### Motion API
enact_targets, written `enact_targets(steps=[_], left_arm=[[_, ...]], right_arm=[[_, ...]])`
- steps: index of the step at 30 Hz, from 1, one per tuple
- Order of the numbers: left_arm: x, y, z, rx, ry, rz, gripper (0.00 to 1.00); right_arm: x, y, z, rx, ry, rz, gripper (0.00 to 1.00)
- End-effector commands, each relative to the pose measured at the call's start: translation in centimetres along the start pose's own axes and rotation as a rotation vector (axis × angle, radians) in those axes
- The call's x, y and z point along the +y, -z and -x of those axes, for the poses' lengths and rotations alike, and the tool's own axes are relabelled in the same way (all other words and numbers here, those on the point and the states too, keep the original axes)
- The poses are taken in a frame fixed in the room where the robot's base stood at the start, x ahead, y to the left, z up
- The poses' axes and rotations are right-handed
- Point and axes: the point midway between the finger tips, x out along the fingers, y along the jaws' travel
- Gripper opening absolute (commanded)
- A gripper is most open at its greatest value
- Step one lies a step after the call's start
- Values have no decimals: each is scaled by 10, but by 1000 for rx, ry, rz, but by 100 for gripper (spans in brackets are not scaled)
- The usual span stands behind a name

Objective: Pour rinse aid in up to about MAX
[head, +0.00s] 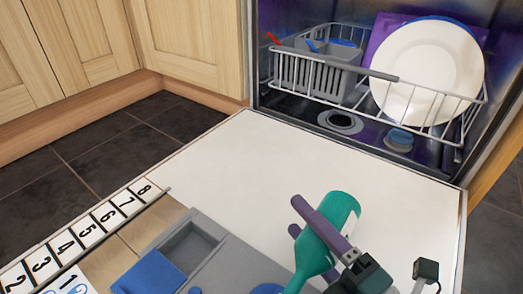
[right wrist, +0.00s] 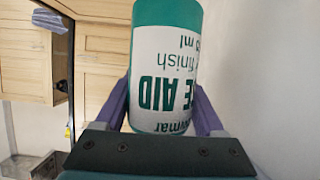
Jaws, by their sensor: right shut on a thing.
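A green rinse aid bottle (head: 336,211) with a white label is held over the open dishwasher door, tilted with its base up and its neck (head: 297,282) pointing down and left. My right gripper (head: 296,216) is shut on its body with purple fingers. In the right wrist view the bottle (right wrist: 165,75) stands between the fingers, its label upside down. The grey dispenser panel (head: 228,266) lies on the door, with a recess and a blue flap (head: 150,273). A blue part (head: 268,289) shows near the neck at the lower edge. The nozzle's end, any liquid and a MAX mark cannot be made out. My left gripper is not in view.
The dishwasher door (head: 250,160) lies open and mostly clear. The lower rack (head: 300,75) inside holds a white plate (head: 425,70) and a grey cutlery basket (head: 318,76). A numbered strip (head: 80,235) runs along the left. Wooden cabinets (head: 195,45) stand at the upper left.

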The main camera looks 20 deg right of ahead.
Motion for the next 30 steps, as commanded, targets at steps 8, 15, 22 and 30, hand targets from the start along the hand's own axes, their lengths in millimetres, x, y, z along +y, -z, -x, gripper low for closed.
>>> enact_targets(steps=[8, 15, 22, 30], left_arm=[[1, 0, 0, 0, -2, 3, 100], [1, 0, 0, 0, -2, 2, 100], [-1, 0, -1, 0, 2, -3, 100], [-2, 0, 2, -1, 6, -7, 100]], right_arm=[[-4, 0, -1, 1, -26, 59, 0], [-7, 0, 1, -1, -25, 77, 0], [-10, 0, 2, -1, -19, 78, 0], [-9, 0, 3, 0, -12, 70, 0]])
